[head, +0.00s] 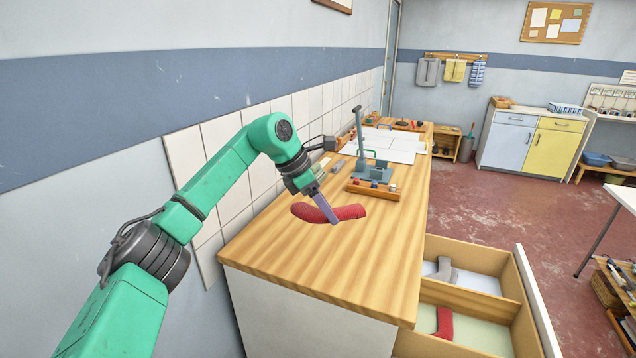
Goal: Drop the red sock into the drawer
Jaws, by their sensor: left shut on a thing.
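A ribbed red sock (349,212) is at the wooden worktop, toward its left side. My left gripper (331,217) is shut on the middle of this sock, with the fingers pointing down. I cannot tell whether the sock rests on the wood or hangs just above it. The drawer (511,277) is pulled open at the right side of the counter, below the top. It has a divider; a grey sock (443,270) lies in the far compartment and another red sock (444,323) in the near compartment. My right gripper is not in view.
A blue-grey press-like stand (361,158) with a wooden block of small coloured parts (373,189) stands behind the sock. White sheets (392,145) lie further back. The front right of the worktop is clear. A tiled wall (215,150) borders the left side.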

